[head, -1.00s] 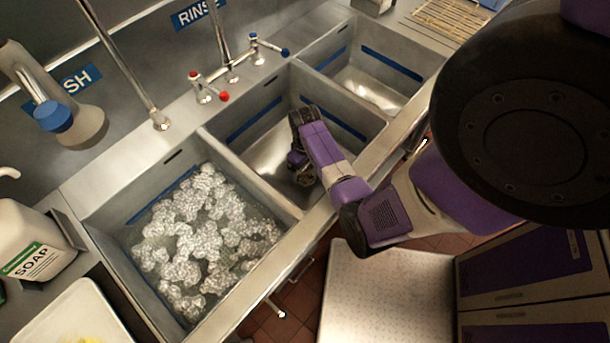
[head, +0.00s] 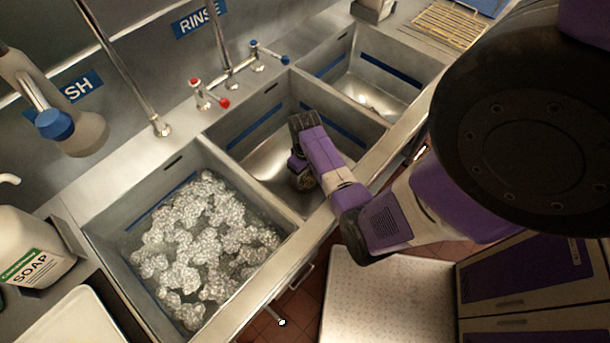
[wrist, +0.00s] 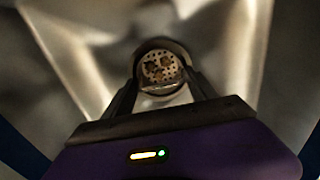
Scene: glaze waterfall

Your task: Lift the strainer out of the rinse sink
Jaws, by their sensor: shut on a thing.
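The strainer (wrist: 162,66) is a small round perforated metal piece with brownish bits on it. In the wrist view it sits between the fingertips of my gripper (wrist: 163,84), which is shut on it. In the head view my gripper (head: 303,178) points down inside the middle basin, the rinse sink (head: 258,163), below the RINSE sign. The strainer shows only partly there, at the gripper's tip. I cannot tell from these views how far it is above the sink floor.
The wash basin (head: 150,217) at left is full of suds. An empty third basin (head: 345,88) lies at right. Divider walls and the front rim (head: 318,222) border the rinse sink. Taps (head: 228,85) stand behind it. A soap jug (head: 30,250) is at far left.

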